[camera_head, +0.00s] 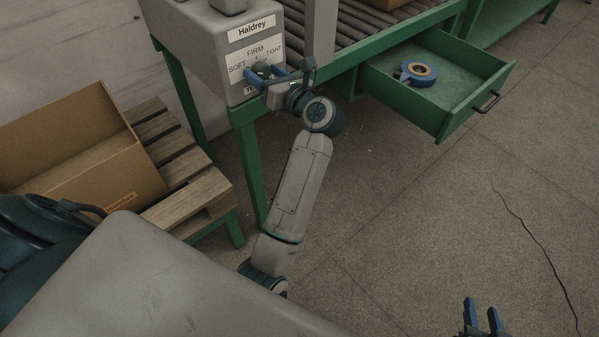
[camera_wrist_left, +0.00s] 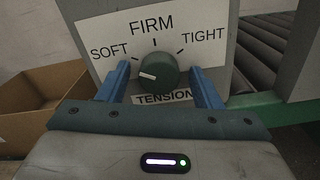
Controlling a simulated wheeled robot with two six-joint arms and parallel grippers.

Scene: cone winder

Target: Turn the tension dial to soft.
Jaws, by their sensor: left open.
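The tension dial (camera_wrist_left: 158,70) is a dark green round knob on a white label marked SOFT, FIRM and TIGHT. Its white pointer mark lies left of centre, toward the SOFT side; exact alignment with the SOFT tick is unclear. The dial also shows in the head view (camera_head: 262,70) on the grey winder housing (camera_head: 205,45). My left gripper (camera_head: 267,75) is open with its blue fingers on either side of the dial; in the wrist view (camera_wrist_left: 162,75) gaps show beside the knob. My right gripper (camera_head: 482,314) is at the bottom right, fingers apart, nothing between them.
An open green drawer (camera_head: 440,120) holding a blue and yellow roll (camera_head: 417,74) juts out right of my left arm. A roller bed (camera_head: 365,35) lies above it. A cardboard box (camera_head: 75,150) rests on a wooden pallet (camera_head: 185,165) at left. The floor at right is clear, apart from a crack.

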